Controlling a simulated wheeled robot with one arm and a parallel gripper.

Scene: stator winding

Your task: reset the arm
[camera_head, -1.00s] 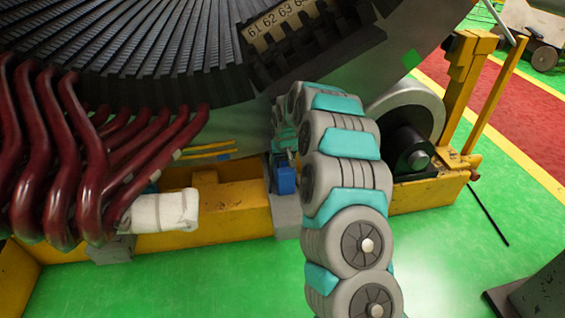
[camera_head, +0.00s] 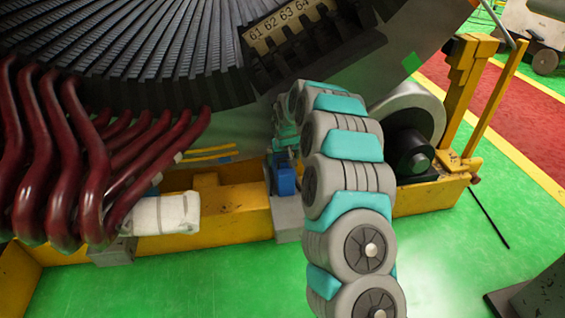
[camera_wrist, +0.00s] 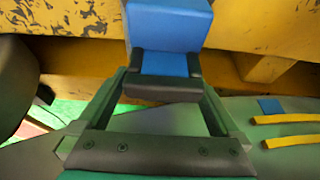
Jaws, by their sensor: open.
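My segmented grey and teal arm (camera_head: 345,165) arches from the bottom of the head view up and back toward the stator (camera_head: 130,50). Its far end bends down behind the arch, so my gripper is largely hidden there. In the wrist view my gripper (camera_wrist: 163,98) shows as a dark frame with its two sides spread apart, and it is open. A blue block (camera_wrist: 168,28) with a dark pad lies at the far end of the jaws; I cannot tell whether it is part of the gripper. The blue part also shows in the head view (camera_head: 284,180).
Dark red coil ends (camera_head: 85,180) hang at the left, with a white wrapped bundle (camera_head: 165,213) beside them. A yellow base beam (camera_head: 235,212) runs below the stator. A grey roller (camera_head: 408,105) and yellow post (camera_head: 470,90) stand right of the arm. Green floor is clear in front.

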